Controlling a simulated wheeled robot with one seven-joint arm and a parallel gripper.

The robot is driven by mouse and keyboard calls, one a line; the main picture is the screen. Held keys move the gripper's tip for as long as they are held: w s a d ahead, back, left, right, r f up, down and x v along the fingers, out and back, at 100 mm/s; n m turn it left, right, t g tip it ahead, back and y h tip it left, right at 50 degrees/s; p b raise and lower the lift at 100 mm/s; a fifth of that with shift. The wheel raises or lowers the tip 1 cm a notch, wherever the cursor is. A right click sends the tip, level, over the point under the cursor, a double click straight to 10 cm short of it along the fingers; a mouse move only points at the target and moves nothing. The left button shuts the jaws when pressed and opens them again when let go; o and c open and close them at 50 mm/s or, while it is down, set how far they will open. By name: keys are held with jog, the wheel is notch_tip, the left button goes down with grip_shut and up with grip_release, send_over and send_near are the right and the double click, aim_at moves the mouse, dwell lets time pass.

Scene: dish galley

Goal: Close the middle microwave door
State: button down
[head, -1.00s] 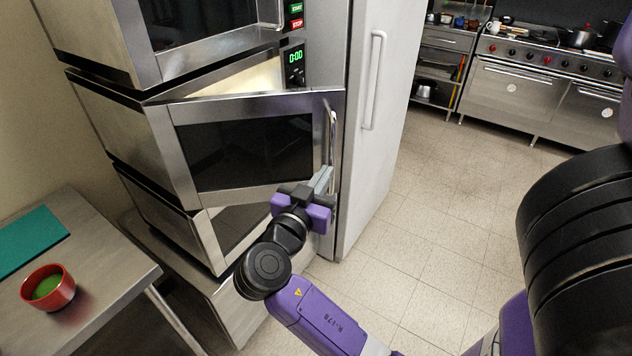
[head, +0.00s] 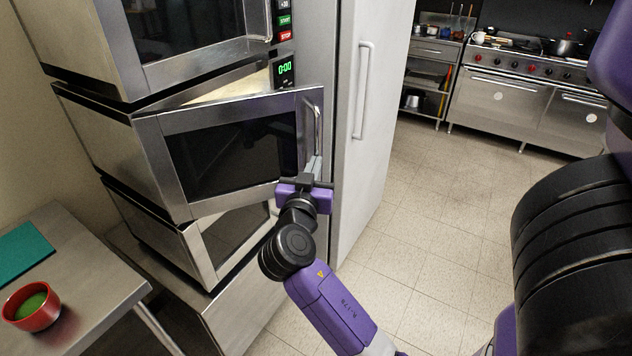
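Three microwaves are stacked at the left. The middle microwave door (head: 235,150) stands partly open, and a lit wedge of the interior shows above its top edge. Its vertical metal handle (head: 318,130) is at the door's right edge. My gripper (head: 315,165) is at the lower part of this handle, at the door's lower right corner. The fingers point up along the handle; I cannot tell whether they touch it or how far apart they are. The upper microwave (head: 200,30) is above and the lower microwave (head: 225,240) is below.
A tall white fridge (head: 365,120) stands right beside the stack. A steel table (head: 90,275) at the lower left holds a red bowl (head: 45,318) with green contents and a teal board (head: 20,252). A stove (head: 520,95) is at the back. The tiled floor (head: 430,220) is clear.

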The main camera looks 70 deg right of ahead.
aim_at(305, 149)
jog(key=w+d+n+t, duration=0.1)
jog(key=d, duration=0.1)
jog(key=w+d+n+t, duration=0.1)
jog(key=w+d+t, duration=0.1)
jog(key=d, duration=0.1)
jog(key=w+d+n+t+y, duration=0.1)
jog(key=w+d, duration=0.1)
jog(key=d, duration=0.1)
jog(key=shift+w+r+t+p, duration=0.1)
jog(key=shift+w+t+p, duration=0.1)
jog(key=shift+t+p, duration=0.2)
jog(key=w+d+n+t+y+p, duration=0.1)
jog(key=w+d+t, duration=0.1)
jog(key=w+d, duration=0.4)
jog(key=w, duration=0.3)
jog(key=shift+w+d+n, duration=0.4)
